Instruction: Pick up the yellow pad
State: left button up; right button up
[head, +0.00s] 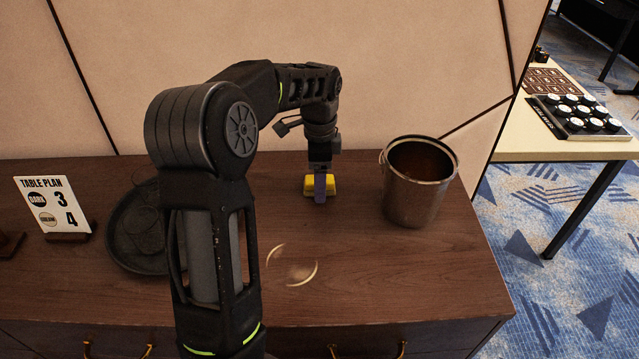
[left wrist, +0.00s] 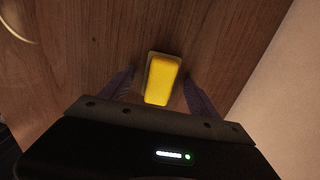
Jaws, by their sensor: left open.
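The yellow pad (head: 329,185) lies on the brown wooden cabinet top, left of the metal bucket and near the wall. My left gripper (head: 319,190) points down right at the pad and hides part of it in the head view. In the left wrist view the yellow pad (left wrist: 162,78) lies between the two fingers of my left gripper (left wrist: 158,88). The fingers are open, with a gap on each side of the pad. A duller edge shows around the pad's far end. My right gripper is not in view.
A metal bucket (head: 418,190) stands close on the right. A dark round tray (head: 130,262) is partly hidden behind my arm, beside a table plan sign (head: 54,206). A thin pale ring-shaped item (head: 303,276) lies in front. A second table (head: 560,148) holds round white-topped pieces.

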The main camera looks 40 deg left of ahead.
pick_arm(q)
jog(key=shift+f, duration=0.2)
jog(key=shift+c, duration=0.3)
jog(key=c, duration=1.4)
